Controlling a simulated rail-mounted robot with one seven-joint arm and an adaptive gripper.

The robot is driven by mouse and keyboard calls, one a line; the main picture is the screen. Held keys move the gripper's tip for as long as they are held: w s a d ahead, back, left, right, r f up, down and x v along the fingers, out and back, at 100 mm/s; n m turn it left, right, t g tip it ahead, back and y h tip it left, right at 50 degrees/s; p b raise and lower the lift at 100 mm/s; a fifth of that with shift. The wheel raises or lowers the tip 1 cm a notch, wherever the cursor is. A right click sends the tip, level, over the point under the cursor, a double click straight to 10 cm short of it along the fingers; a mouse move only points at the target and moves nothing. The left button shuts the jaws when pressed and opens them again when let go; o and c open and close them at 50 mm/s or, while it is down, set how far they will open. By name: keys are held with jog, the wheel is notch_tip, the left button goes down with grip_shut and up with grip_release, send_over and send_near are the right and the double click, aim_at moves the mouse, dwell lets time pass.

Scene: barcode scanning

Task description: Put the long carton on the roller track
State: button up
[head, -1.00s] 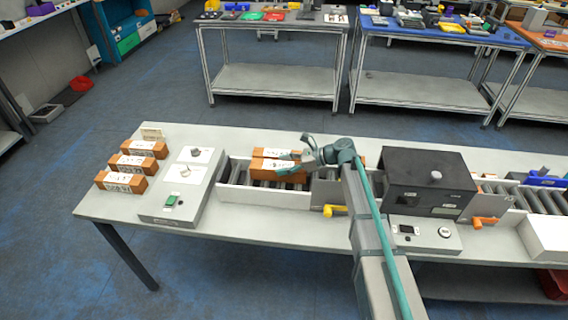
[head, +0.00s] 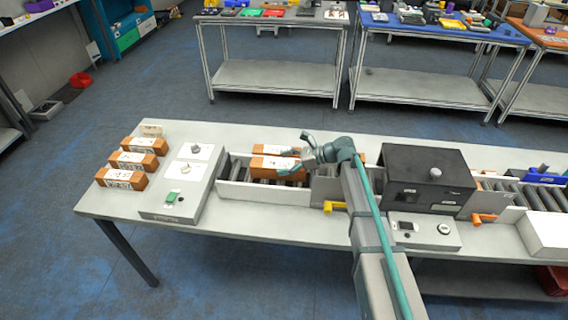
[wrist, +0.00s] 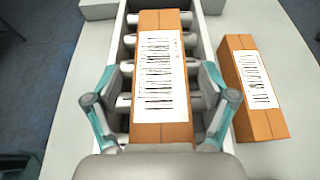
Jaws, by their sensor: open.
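An orange-brown carton with a white barcode label on top, which looks like the long carton (wrist: 160,120), lies lengthwise on the rollers of the roller track (wrist: 203,42). It also shows in the head view (head: 262,171), partly hidden by my gripper. My gripper (head: 294,159) is open over the track. In the wrist view its two fingers (wrist: 160,78) stand apart on either side of the carton, with gaps between them and its sides. A second labelled carton (wrist: 252,85) lies on the table beside the track, outside the fingers.
Several labelled cartons (head: 133,160) stand at the table's left end, beside a grey panel (head: 158,208) with a green item. A black scanner box (head: 428,178) straddles the track to the right. Low side walls (head: 262,194) edge the track.

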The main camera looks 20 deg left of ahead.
jog(key=b+v, duration=0.4)
jog(key=v, duration=0.8)
